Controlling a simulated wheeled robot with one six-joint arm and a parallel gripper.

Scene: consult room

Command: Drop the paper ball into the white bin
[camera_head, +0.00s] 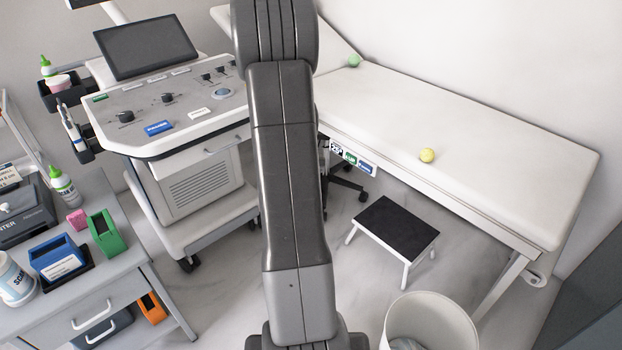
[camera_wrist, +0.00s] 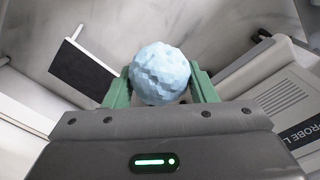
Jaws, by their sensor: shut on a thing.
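My gripper (camera_wrist: 160,78) shows in the wrist view, its two green fingers shut on a pale blue crumpled paper ball (camera_wrist: 160,70), one finger on each side. In the head view my arm runs down the middle, and the gripper and the held ball cannot be made out. The white bin (camera_head: 445,318) stands on the floor at the bottom right of the head view, open at the top and cut off by the frame edge. Something pale shows low inside it, too little to identify. I cannot make out the bin in the wrist view.
A yellow ball (camera_head: 427,155) and a green ball (camera_head: 353,60) lie on the white examination couch (camera_head: 500,150). A black-topped step stool (camera_head: 393,228) stands between couch and bin. An ultrasound cart (camera_head: 190,110) and a cluttered grey cabinet (camera_head: 100,275) are at left.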

